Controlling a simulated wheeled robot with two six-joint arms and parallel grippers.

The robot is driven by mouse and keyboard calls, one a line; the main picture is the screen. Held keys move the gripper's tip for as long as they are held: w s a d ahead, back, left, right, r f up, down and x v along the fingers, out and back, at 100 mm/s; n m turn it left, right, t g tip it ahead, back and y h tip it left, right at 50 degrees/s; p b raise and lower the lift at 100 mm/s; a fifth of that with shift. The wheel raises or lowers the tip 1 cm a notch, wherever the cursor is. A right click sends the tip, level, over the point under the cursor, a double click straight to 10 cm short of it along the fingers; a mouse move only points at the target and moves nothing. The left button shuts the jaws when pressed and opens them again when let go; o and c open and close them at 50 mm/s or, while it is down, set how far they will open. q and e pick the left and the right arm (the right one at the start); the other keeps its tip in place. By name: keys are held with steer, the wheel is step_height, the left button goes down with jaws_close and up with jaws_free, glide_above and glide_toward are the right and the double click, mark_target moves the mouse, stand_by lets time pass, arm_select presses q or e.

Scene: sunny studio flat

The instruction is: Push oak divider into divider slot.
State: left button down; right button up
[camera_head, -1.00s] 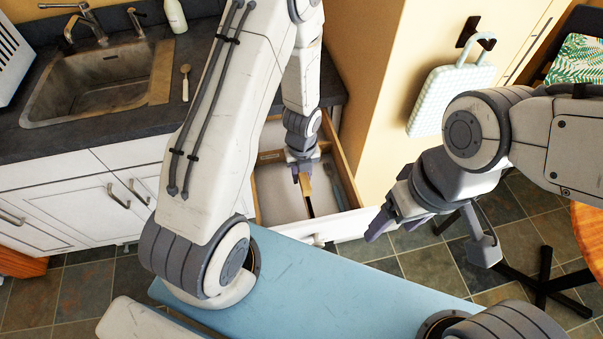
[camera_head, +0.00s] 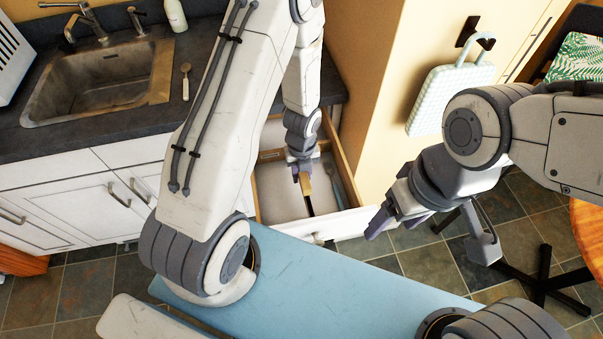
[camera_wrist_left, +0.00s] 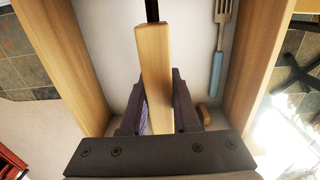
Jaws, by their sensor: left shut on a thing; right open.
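The oak divider (camera_wrist_left: 154,70) is a pale wooden bar, held between the fingers of my left gripper (camera_wrist_left: 158,100) in the left wrist view. In the head view the divider (camera_head: 306,184) shows below my left gripper (camera_head: 302,168), inside the open drawer (camera_head: 348,180). A dark narrow strip, which looks like the divider slot (camera_wrist_left: 152,10), lies in line with the divider's far end. I cannot tell whether the divider touches it. The slot also shows in the head view (camera_head: 310,206). My right gripper (camera_head: 377,222) is open and empty, right of the drawer.
A fork with a blue handle (camera_wrist_left: 217,72) lies in the drawer to the right of the divider. A small wooden block (camera_wrist_left: 203,114) is near it. The drawer's wooden side walls (camera_wrist_left: 252,80) stand close on both sides. A sink (camera_head: 100,80) is at the left.

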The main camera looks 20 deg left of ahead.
arm_select(q)
steer(key=shift+f+b, duration=2.15)
steer(key=shift+f, duration=0.8)
stand_by(2.5)
steer(key=shift+c, duration=0.4)
jaws_free()
steer(key=shift+r+p, duration=3.55)
steer(key=shift+p, duration=0.05)
